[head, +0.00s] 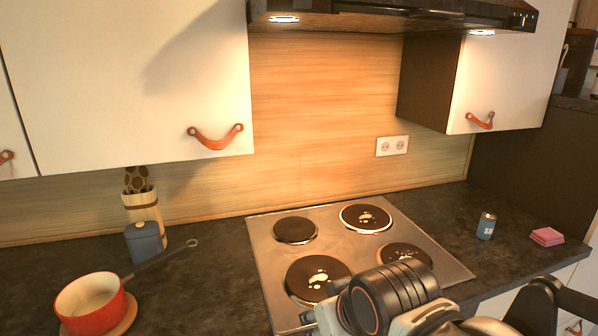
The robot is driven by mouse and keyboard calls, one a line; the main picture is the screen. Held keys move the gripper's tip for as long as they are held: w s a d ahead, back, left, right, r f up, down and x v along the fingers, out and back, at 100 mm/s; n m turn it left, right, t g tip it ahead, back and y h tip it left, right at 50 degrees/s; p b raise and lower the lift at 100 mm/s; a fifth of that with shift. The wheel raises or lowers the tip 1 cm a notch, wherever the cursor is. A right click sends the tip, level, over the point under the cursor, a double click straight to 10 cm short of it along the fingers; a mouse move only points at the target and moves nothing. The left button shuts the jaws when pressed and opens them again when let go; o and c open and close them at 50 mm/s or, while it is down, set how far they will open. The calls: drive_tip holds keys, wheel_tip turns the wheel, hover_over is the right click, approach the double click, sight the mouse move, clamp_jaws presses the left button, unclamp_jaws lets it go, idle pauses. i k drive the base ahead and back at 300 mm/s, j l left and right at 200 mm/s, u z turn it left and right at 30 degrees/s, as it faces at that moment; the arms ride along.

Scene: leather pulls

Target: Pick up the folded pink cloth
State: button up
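The folded pink cloth (547,236) lies flat on the dark countertop at the right, near the counter's front edge. It looks like a small stack of folded layers, and nothing covers it. My arm comes in along the bottom edge, in front of the stove. Dark parts that appear to be my gripper (553,304) show at the lower right, below the cloth in the picture and apart from it. They are cut off by the frame, so its opening cannot be made out.
A blue-grey can (486,226) stands left of the cloth. The stove (369,247) with dark burners fills the middle. A red pan (92,306), a blue lidded jar (144,243) and a utensil holder stand at left. A wall cabinet (500,80) hangs above right.

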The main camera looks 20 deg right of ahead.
sight(547, 237)
drive_tip(key=z, duration=2.15)
drive_tip(key=u, duration=1.35)
drive_tip(key=z, duration=1.35)
drive_tip(key=i+l+u, duration=0.4)
drive_tip(key=i+l, duration=1.2)
